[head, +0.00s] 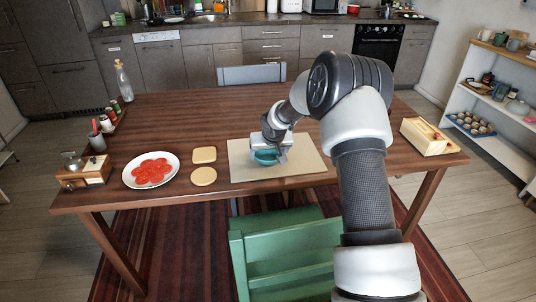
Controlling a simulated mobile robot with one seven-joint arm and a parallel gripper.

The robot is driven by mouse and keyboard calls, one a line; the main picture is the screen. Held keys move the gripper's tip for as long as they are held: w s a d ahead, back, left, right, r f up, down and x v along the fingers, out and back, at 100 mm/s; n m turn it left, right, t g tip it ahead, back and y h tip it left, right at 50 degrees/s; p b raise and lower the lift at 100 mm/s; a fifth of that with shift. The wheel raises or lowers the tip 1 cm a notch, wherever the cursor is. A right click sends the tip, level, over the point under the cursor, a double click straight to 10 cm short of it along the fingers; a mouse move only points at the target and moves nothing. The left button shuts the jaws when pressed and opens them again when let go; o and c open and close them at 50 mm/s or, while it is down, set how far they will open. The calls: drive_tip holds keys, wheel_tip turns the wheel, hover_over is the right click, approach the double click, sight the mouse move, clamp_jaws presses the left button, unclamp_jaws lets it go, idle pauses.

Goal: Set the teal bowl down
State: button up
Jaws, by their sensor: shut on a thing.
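The teal bowl (265,157) shows in the head view at the middle of the table, over the beige mat (306,166). My gripper (269,152) is shut on the bowl from above. The bowl looks upright, and the gripper hides part of its rim and inside. I cannot tell whether its base touches the mat or hangs a little above it.
A wooden box (424,137) stands right. A green chair (285,245) is in front. The mat's right part is bare.

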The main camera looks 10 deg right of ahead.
drive_tip(key=shift+f, duration=0.15)
drive_tip(key=o, duration=1.1)
